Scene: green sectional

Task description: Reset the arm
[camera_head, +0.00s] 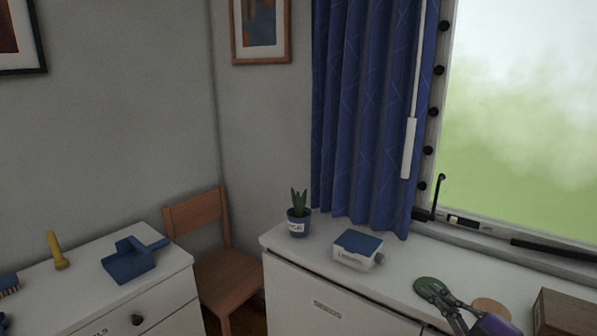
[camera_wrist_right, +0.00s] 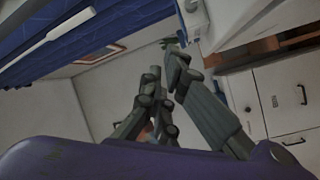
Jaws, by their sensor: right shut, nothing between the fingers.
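My right gripper (camera_head: 440,297) is in the lower right of the head view, over the white counter (camera_head: 395,275), with its purple wrist part at the bottom edge. It is shut and holds nothing. In the right wrist view its dark jointed fingers (camera_wrist_right: 165,75) are close together, with the room behind them. A green rounded thing (camera_head: 430,284) shows right at the fingertips in the head view; I cannot tell if they touch. My left gripper is not in view.
On the counter stand a potted plant (camera_head: 298,222), a blue-lidded white box (camera_head: 357,248), a round tan thing (camera_head: 490,307) and a brown box (camera_head: 562,315). A wooden chair (camera_head: 228,272) separates it from a left cabinet with a blue dustpan (camera_head: 128,262) and yellow-handled tool (camera_head: 56,250).

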